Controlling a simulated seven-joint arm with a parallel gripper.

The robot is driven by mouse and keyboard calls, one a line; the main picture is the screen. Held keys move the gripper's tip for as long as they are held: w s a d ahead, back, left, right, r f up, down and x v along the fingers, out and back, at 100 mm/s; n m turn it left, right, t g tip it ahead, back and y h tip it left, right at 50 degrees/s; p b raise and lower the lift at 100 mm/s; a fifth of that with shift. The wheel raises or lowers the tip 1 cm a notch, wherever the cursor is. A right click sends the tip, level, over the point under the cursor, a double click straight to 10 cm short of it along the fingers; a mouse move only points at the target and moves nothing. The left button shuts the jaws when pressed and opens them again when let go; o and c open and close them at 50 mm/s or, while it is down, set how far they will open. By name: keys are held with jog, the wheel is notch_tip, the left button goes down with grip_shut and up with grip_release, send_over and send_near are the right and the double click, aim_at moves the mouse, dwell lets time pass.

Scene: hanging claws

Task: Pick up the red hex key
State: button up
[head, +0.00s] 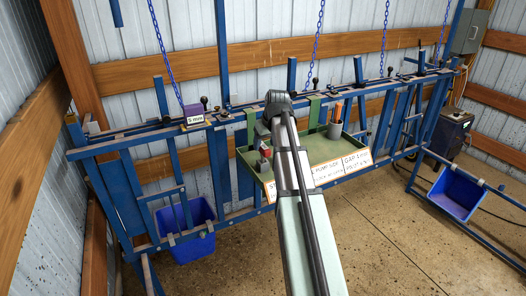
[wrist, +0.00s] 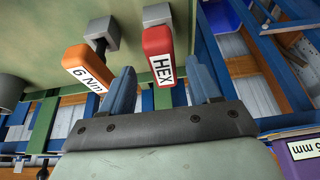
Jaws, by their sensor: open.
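The red hex key (wrist: 158,52) shows in the wrist view as a red handle with a white HEX label, next to a grey block on the green tray. In the head view a small red patch (head: 265,152), probably the same handle, shows on the tray left of my arm. My gripper (wrist: 163,88) is open, with one blue-grey finger on each side of the lower end of the red handle in the picture. Nothing is between the fingertips that I can see held; contact cannot be told. In the head view my arm hides most of the gripper.
An orange handle labelled 6 Nm (wrist: 87,68) sits close left of the red one in the wrist view. A purple 5 mm block (head: 194,115) stands on the rack.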

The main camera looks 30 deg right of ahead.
aim_at(262, 152)
jog(key=shift+a+x, duration=0.2)
jog(key=shift+x, duration=2.75)
jog(key=shift+s, duration=0.1)
jog(key=c, duration=1.1)
